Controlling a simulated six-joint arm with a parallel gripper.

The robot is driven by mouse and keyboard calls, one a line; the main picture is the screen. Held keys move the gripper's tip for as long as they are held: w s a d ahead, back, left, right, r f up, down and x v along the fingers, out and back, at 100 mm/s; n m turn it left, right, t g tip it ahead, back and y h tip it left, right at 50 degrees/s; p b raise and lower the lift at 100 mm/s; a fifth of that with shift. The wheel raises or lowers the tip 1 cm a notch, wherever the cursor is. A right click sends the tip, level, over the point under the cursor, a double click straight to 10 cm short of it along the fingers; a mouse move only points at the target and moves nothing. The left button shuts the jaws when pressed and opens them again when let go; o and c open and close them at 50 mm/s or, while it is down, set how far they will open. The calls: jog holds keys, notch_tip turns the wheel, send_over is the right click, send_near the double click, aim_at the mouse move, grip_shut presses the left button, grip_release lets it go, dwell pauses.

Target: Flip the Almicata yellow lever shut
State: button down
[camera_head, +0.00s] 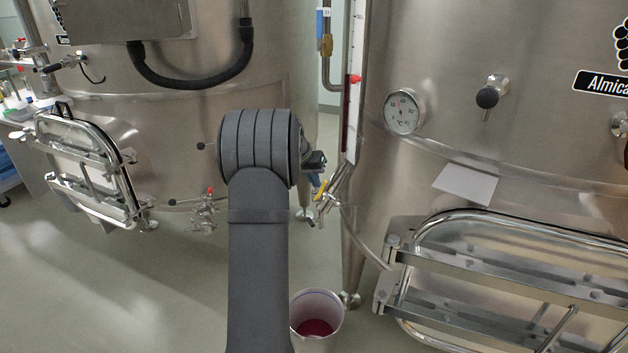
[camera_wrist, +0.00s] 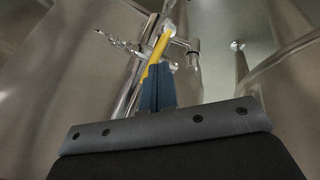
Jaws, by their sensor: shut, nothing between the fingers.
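The yellow lever (camera_head: 321,191) sits on a steel valve at the lower left edge of the right vat, which carries the "Almicata" label (camera_head: 603,84). In the wrist view the yellow lever (camera_wrist: 161,44) runs up from just beyond my fingertips, tilted slightly right. My gripper (camera_wrist: 157,72) is shut with its blue fingers together and nothing held. Its tips overlap the lever's lower end in this view; I cannot tell whether they touch. In the head view my gripper (camera_head: 317,181) is small, beside the lever and partly hidden by my wrist.
A bucket with red liquid (camera_head: 318,314) stands on the floor below the valve. A hatch with metal bars (camera_head: 500,275) is on the right vat. The left vat (camera_head: 180,130) has its own hatch and a small red-handled valve (camera_head: 207,208). A vertical gauge tube (camera_head: 352,115) rises above the lever.

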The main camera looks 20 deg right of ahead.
aim_at(318, 195)
jog(key=shift+s+f+m+t, duration=0.1)
jog(key=shift+s+m+t, duration=0.6)
jog(key=shift+s+m, duration=0.2)
jog(key=shift+s+a+f+m+t+h, duration=0.15)
jog(key=shift+s+f+m+t, duration=0.15)
jog(key=shift+s+m, duration=0.2)
jog(key=shift+s+a+f+m+t+h, duration=0.1)
jog(key=shift+s+a+f+m+t, duration=0.2)
jog(key=shift+s, duration=0.35)
jog(key=shift+s+a+f+m+t+h, duration=0.15)
jog(key=shift+s+f+m+t, duration=0.15)
jog(key=shift+s+m, duration=0.25)
jog(key=shift+s+a+f, duration=0.3)
jog(key=shift+s+f, duration=0.25)
jog(key=shift+f, duration=0.15)
jog(key=shift+w+a+f, duration=0.1)
jog(key=shift+w, duration=0.75)
